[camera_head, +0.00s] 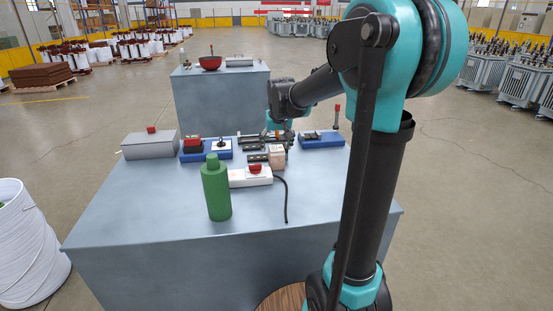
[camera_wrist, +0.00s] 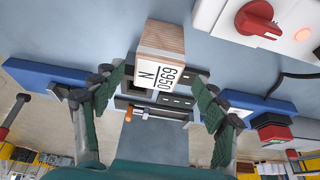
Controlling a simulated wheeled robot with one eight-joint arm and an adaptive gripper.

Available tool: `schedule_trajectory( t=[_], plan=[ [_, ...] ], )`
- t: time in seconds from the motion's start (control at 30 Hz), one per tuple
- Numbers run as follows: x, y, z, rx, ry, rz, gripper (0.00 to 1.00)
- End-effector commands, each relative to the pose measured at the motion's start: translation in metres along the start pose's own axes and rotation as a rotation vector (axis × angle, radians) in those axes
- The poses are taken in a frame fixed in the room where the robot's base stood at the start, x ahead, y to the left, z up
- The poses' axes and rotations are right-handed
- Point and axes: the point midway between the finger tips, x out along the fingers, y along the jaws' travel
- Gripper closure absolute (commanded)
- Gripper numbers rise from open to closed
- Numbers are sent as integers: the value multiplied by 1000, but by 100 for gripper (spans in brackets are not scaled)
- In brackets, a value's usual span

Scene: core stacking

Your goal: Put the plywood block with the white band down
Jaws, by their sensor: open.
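The plywood block (camera_wrist: 163,40) has pale wood sides and a white band (camera_wrist: 158,74) printed with "6950" and "N". In the wrist view it stands between my gripper's (camera_wrist: 160,92) two green-padded fingers, which are spread with gaps on both sides. In the head view the block (camera_head: 277,155) is near the middle of the table, just behind the white switch box. My gripper (camera_head: 272,141) is at the block there, partly hidden among dark parts. What bears the block's underside cannot be seen clearly.
A white box with a red knob (camera_head: 252,177) and its black cable (camera_head: 285,200) lie close in front. A green bottle (camera_head: 216,190) stands front left. A grey box (camera_head: 150,147) is far left. The table's front right is clear.

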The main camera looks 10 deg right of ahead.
Motion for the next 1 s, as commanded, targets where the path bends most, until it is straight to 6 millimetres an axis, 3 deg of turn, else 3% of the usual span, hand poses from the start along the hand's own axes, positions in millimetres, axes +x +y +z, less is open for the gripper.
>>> schedule_trajectory(
  t=[0.27,0.6,0.9,1.0],
  plan=[
    [20,1,-1,0,0,0,28],
    [62,3,-4,-1,0,0,28],
    [66,3,-4,-1,0,0,28],
    [66,3,-4,0,0,0,39]
  ],
)
